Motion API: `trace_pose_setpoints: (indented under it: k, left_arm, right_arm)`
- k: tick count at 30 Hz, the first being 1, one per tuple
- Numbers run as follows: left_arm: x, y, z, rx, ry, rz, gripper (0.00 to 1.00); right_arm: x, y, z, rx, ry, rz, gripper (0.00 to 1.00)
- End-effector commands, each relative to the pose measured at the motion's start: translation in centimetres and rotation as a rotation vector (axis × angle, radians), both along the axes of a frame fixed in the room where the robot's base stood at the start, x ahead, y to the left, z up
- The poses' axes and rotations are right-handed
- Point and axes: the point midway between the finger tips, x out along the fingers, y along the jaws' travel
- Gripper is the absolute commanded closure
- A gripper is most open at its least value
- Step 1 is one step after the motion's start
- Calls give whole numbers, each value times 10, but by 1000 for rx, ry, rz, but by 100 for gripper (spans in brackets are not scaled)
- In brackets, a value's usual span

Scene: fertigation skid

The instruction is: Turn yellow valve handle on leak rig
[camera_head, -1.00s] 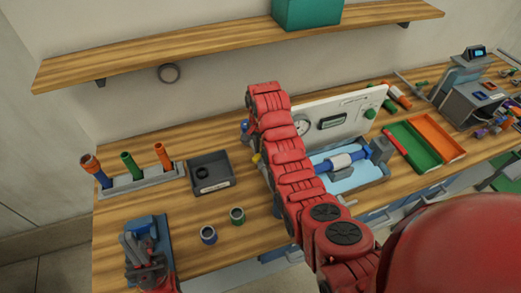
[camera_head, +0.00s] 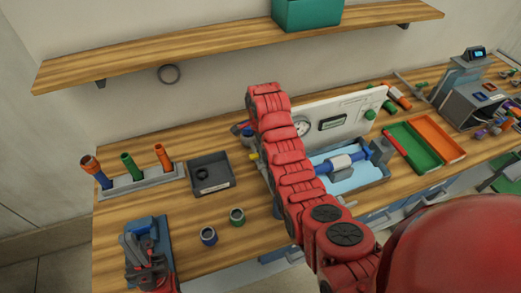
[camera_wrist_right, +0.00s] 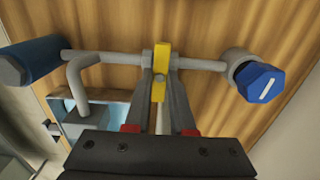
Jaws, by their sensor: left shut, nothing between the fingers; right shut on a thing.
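The leak rig's white panel (camera_head: 350,112) with a gauge stands on the bench behind a light blue tray (camera_head: 362,180). My right arm crosses in front of the rig's left part and hides much of it in the head view. In the right wrist view, the yellow valve handle (camera_wrist_right: 161,62) sits on a grey pipe, and my right gripper (camera_wrist_right: 161,85) is shut on it. The pipe runs from a dark blue cylinder (camera_wrist_right: 32,62) to a blue hexagonal cap (camera_wrist_right: 260,82). My left gripper (camera_head: 138,248) is low at the left, shut and empty, above a blue plate.
Left of the rig are a black bin (camera_head: 210,173), a rack (camera_head: 140,181) with several coloured tubes, and two small cups (camera_head: 237,216). Green and orange trays (camera_head: 436,138) lie to the right. A wooden shelf (camera_head: 200,50) hangs above.

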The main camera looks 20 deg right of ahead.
Motion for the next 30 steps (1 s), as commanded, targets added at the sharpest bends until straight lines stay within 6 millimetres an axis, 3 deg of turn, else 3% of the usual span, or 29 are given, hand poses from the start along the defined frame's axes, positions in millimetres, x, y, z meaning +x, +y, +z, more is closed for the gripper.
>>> trace_pose_setpoints:
  k: [12, 13, 17, 26, 30]
  left_arm:
    - [0, 0, 0, 0, 0, 0, 100]
    - [0, 0, 0, 0, 0, 0, 100]
    - [0, 0, 0, 0, 0, 0, 100]
    - [0, 0, 1, 0, 0, 0, 100]
    - [0, 0, 14, 0, 0, 0, 100]
  right_arm:
    - [0, -1, 0, -1, 0, -8, 100]
    - [0, 0, 0, -1, 0, -8, 72]
    - [0, 0, 0, 0, 0, -7, 49]
    - [0, 0, 1, 0, 0, -6, 48]
    - [0, 0, 14, 0, 0, -6, 48]
